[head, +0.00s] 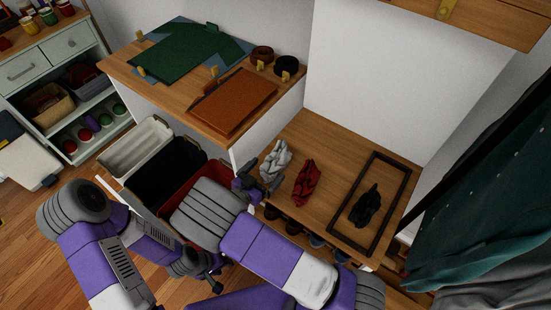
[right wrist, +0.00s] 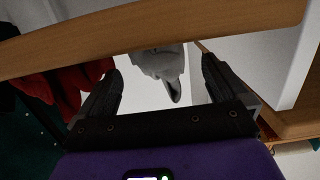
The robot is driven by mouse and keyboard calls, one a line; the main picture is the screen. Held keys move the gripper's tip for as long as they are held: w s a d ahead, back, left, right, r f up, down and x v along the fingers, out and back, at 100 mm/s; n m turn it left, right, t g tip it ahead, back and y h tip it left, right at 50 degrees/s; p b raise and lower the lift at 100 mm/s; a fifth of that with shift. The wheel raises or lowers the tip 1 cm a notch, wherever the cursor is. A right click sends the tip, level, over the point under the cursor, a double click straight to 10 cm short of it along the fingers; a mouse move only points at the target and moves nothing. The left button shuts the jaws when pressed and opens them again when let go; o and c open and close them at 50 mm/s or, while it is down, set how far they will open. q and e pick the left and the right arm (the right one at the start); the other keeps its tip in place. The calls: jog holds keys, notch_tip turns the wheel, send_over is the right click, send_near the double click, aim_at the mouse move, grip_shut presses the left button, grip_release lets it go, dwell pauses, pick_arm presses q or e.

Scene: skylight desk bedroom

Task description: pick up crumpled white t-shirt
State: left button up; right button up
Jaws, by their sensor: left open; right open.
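The crumpled white t-shirt (head: 275,163) stands bunched on the low wooden bench, near its left edge. In the right wrist view the white t-shirt (right wrist: 158,62) shows between and beyond the fingertips. My right gripper (head: 250,175) is open and empty, just left of the t-shirt in the head view. Its two dark fingers also show in the right wrist view (right wrist: 160,70), spread apart. My left gripper (head: 214,284) is low at the bottom of the head view, away from the t-shirt and partly hard to make out; it is open.
A red crumpled garment (head: 306,182) sits right of the t-shirt, and a black one (head: 367,205) lies inside a dark frame (head: 402,180). White, black and red bins (head: 137,147) stand left of the bench. A higher wooden counter (head: 180,98) rises behind the bins.

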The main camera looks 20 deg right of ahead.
aim_at(272, 166)
jog(key=b+x, duration=0.1)
jog(key=x, duration=0.3)
jog(key=shift+f, duration=0.15)
jog(key=c, duration=1.2)
jog(key=shift+o, duration=0.2)
